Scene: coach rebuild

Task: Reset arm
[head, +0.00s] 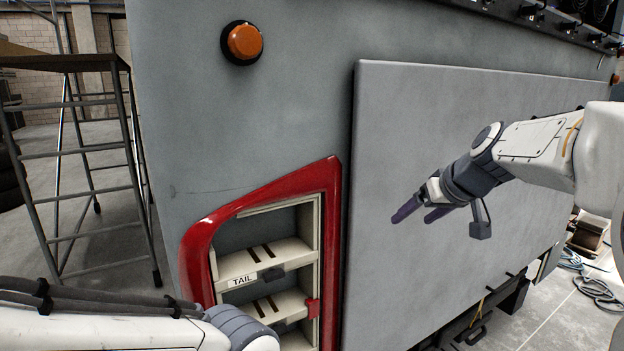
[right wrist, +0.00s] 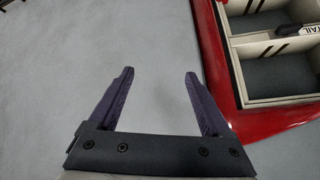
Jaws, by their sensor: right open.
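My right arm reaches in from the right in the head view. Its gripper (head: 420,212) hangs in front of the large grey panel, to the right of the red-framed recess. In the right wrist view the two purple fingers of this gripper (right wrist: 158,90) stand well apart with nothing between them. Plain grey surface shows behind them. My left arm shows at the bottom left of the head view; its gripper is outside the picture.
The red frame (head: 190,245) surrounds cream shelves with a "TAIL" label (head: 243,281). It also shows in the right wrist view (right wrist: 213,65). An orange lamp (head: 244,42) is above. A metal scaffold (head: 85,150) stands at left. Cables (head: 598,291) lie on the floor at right.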

